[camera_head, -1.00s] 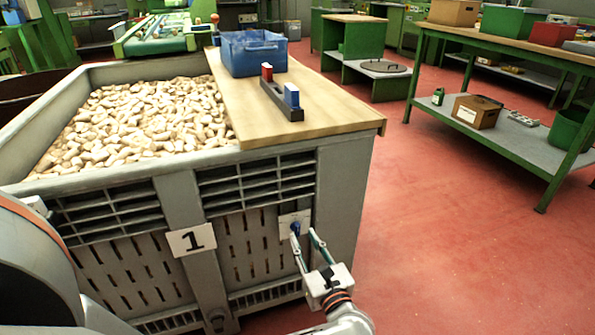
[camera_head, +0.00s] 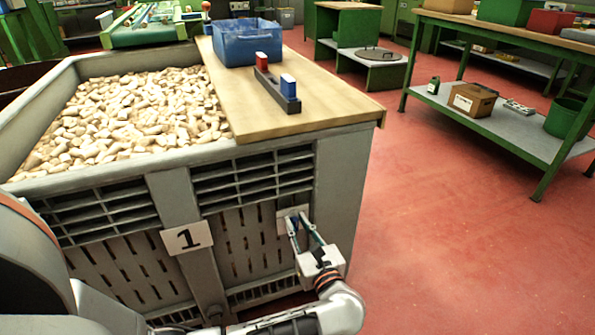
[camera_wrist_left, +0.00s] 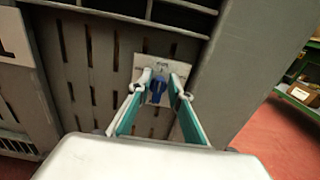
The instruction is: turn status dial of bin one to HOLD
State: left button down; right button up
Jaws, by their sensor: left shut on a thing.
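Bin one (camera_head: 342,170) is a large grey slatted crate full of cork stoppers, with a white plate (camera_head: 187,238) marked 1 on its front. The status dial (camera_wrist_left: 157,87) is a blue knob on a pale label plate (camera_wrist_left: 150,69) on the bin's front, right of the number. In the head view the fingers partly cover the dial. My left gripper (camera_head: 303,222) reaches up to the dial from below right. In the left wrist view its fingertips (camera_wrist_left: 160,84) close on both sides of the blue knob. The label's print is too small to read. My right gripper is not in view.
A wooden board (camera_head: 330,105) across the bin carries a blue crate (camera_head: 248,47) and a dark holder (camera_head: 277,92) with a red and a blue block. A green workbench (camera_head: 485,118) stands at the right. The red floor (camera_head: 440,240) between is clear.

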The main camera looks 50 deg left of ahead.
aim_at(287, 190)
pick_arm(q)
jog(key=n, duration=0.6)
jog(key=shift+s+a+f, duration=0.15)
jog(key=shift+s, duration=0.25)
jog(key=n, duration=0.5)
jog(key=shift+s+a+f+n, duration=0.1)
jog(key=shift+s+f+n, duration=0.15)
jog(key=shift+n, duration=0.15)
jog(key=c, duration=2.1)
grip_release()
jog(key=shift+c, duration=0.2)
notch_tip(287, 190, up, 10)
